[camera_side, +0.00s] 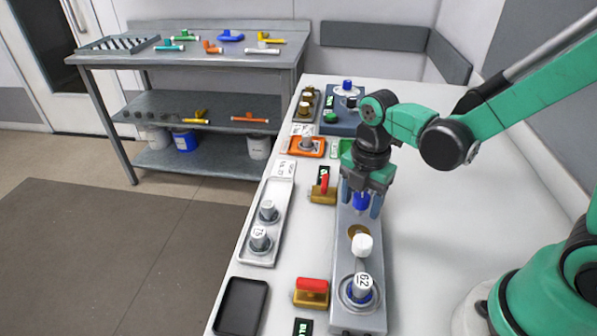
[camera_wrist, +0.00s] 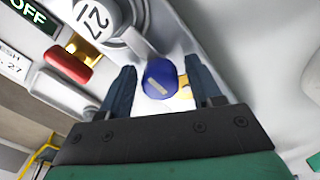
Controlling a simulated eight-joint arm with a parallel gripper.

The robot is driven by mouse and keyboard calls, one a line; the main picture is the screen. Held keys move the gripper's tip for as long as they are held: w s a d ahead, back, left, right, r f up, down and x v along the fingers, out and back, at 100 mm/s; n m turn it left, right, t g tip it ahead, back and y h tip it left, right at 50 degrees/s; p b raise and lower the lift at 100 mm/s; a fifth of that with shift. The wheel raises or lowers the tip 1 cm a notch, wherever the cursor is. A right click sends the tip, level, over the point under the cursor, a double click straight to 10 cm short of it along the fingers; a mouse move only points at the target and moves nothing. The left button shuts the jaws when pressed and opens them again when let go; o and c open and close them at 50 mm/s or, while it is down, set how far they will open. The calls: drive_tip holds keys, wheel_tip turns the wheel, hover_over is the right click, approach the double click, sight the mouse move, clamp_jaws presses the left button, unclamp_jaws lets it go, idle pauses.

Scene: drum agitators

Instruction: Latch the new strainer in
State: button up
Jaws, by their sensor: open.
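My gripper (camera_side: 362,205) points down over the grey housing bar (camera_side: 345,272) in the side view. Its two fingers show in the wrist view (camera_wrist: 165,90), open on either side of a blue knob (camera_wrist: 158,77). Gaps show between the knob and both fingers. The blue knob also shows below my gripper in the side view (camera_side: 361,201). A grey-white cap marked 27 (camera_wrist: 95,18) sits beside the knob in the wrist view. Nearer in the side view, a grey cap marked 62 (camera_side: 362,285) sits in a round seat on the bar. Whether the latch is engaged is unclear.
A white tray (camera_side: 276,187) holds two grey strainers, and an orange tray (camera_side: 318,153) holds another grey part. Red-handled brass valves (camera_side: 311,290) (camera_side: 323,188) stand left of the bar. An empty black tray (camera_side: 241,305) lies in front. The bench right of the bar is clear.

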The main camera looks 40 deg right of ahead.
sight(362, 195)
drive_tip(key=shift+r, duration=2.85)
